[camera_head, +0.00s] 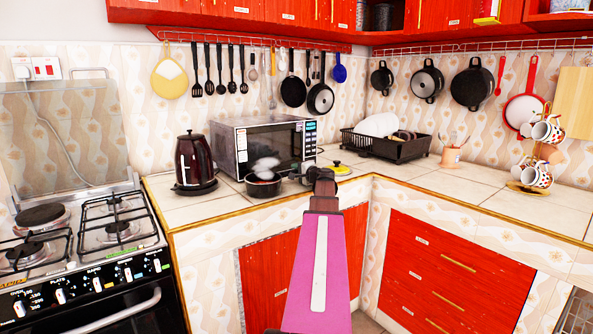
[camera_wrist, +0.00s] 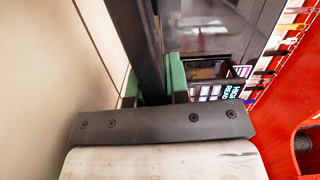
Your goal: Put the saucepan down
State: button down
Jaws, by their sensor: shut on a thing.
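The saucepan (camera_head: 264,186) is a small dark pot in front of the microwave, at the counter's front part. A whitish wisp like steam shows over it. I cannot tell whether its base touches the counter. My gripper (camera_head: 304,178) is at its right, at the end of my pink arm. In the wrist view, the green fingertips of my gripper (camera_wrist: 153,88) are shut on the dark handle (camera_wrist: 146,45), one on each side. The pot's body is not clear in that view.
The tiled counter (camera_head: 228,208) has bare room left of the saucepan. A dark kettle (camera_head: 194,161) stands to the left, the microwave (camera_head: 264,145) behind. A yellow-and-dark lid-like item (camera_head: 340,169) lies to the right, near a dish rack (camera_head: 386,145). The stove (camera_head: 84,235) is far left.

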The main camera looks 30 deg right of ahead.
jog(key=c, duration=1.1)
grip_release()
jog(key=shift+s+r, duration=0.1)
jog(key=shift+s, duration=0.05)
jog(key=s+d, duration=0.2)
jog(key=s, duration=0.9)
jog(key=shift+s, duration=0.25)
